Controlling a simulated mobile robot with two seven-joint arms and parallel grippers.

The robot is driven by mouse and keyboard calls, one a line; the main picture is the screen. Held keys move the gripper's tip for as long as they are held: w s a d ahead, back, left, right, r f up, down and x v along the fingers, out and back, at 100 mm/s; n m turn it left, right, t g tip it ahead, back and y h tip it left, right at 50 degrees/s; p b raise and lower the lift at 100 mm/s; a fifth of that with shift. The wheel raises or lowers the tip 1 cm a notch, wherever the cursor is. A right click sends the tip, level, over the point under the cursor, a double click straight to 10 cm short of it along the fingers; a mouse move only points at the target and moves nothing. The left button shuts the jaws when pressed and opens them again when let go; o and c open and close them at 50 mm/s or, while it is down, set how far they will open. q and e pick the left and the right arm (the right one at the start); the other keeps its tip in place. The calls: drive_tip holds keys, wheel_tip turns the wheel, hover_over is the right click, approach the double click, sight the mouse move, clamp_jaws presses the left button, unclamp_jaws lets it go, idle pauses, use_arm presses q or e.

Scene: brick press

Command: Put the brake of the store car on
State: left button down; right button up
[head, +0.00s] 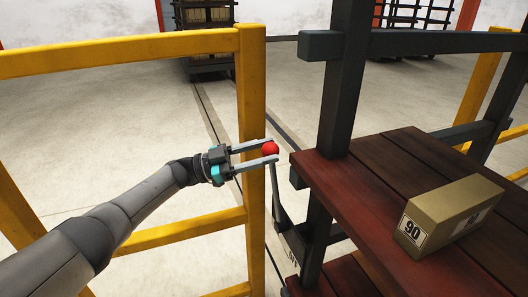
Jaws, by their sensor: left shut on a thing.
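The store car (382,158) stands at the right, with dark posts and reddish-brown plank shelves. Its brake lever (280,196) is a dark bar at the car's left side, topped by a red ball knob (271,148). The lever stands nearly upright, its top leaning slightly left. My left gripper (267,152) reaches in from the left, past the yellow post, and is shut on the red knob, one finger on each side. My right gripper is not in view.
A yellow railing (252,110) crosses the left side, its post close to my left gripper. A tan box (450,212) marked 90 lies on the car's upper shelf. Rails (212,118) run along the pale floor towards loaded racks (207,35) at the back.

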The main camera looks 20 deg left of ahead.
use_arm(q)
drive_tip(key=shift+w+a+f, duration=0.1)
drive_tip(key=shift+a+f, duration=0.05)
drive_tip(key=shift+a, duration=0.05)
idle(0.3)
drive_tip(key=c, duration=0.5)
unclamp_jaws()
drive_tip(key=shift+w, duration=0.1)
drive_tip(key=shift+c, duration=0.2)
drive_tip(key=shift+o, duration=1.1)
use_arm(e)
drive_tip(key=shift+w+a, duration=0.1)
use_arm(q)
drive_tip(key=b+v, duration=0.2)
drive_tip(key=v, duration=1.3)
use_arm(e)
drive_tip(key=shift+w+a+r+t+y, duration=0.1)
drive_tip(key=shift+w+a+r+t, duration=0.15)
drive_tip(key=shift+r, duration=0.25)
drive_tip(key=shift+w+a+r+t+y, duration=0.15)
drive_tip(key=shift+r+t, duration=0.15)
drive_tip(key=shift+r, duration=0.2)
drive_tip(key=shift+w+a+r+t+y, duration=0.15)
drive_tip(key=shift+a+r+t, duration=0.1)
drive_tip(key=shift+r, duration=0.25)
use_arm(q)
drive_tip(key=shift+f, duration=0.1)
